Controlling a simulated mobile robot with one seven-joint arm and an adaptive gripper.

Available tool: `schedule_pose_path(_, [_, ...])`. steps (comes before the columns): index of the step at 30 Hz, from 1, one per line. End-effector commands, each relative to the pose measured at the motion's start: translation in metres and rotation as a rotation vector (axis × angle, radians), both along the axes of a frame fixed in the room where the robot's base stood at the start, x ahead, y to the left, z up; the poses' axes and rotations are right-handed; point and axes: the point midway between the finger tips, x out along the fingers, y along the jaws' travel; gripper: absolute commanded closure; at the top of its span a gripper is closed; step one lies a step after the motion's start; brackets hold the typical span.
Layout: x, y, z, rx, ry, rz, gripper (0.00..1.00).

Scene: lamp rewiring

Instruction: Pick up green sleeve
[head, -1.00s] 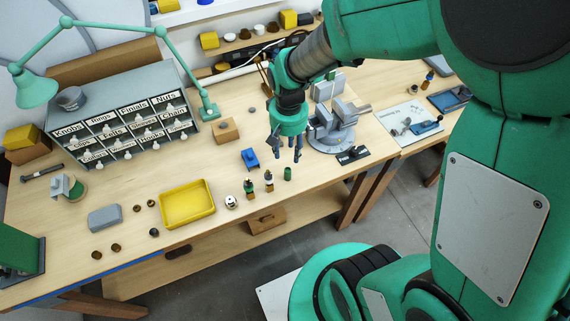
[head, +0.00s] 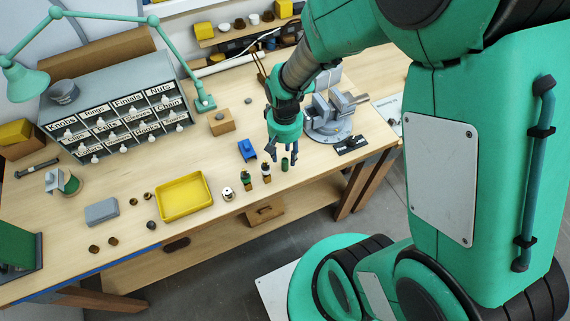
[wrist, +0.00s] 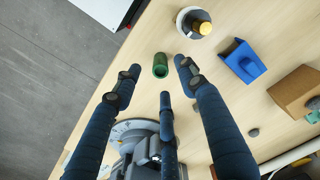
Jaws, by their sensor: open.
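The green sleeve (head: 285,164) is a small dark green tube standing upright on the wooden table near its front edge. I cannot tell the exact height gap between the fingertips and the sleeve.
Two small sockets, one of them a green-and-black piece (head: 247,181), stand left of the sleeve. A blue block (head: 247,150) lies behind them. A grey vise (head: 330,118) stands close on the right. A yellow tray (head: 184,195) is farther left. The table's front edge is near.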

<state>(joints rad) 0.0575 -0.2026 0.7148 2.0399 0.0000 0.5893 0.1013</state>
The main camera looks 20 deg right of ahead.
Motion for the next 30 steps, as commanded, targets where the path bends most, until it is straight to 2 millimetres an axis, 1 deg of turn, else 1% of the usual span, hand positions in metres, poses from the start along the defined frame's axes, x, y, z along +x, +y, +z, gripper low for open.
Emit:
schedule_pose_path(1, [0.0,0.0,-0.005,0.0,0.002,0.0,0.58])
schedule_pose_path(3, [0.0,0.0,-0.008,0.0,0.001,0.0,0.58])
schedule_pose_path(14, [0.0,0.0,-0.009,0.0,0.0,0.0,0.58])
schedule_pose_path(17, [0.0,0.0,-0.012,0.0,0.001,0.0,0.58])
schedule_pose_path(20, [0.0,0.0,-0.02,0.0,0.001,0.0,0.58])
schedule_pose_path(27, [0.001,-0.001,-0.048,0.0,0.002,0.0,0.58])
schedule_pose_path(30, [0.001,-0.001,-0.056,0.0,0.001,0.0,0.58])
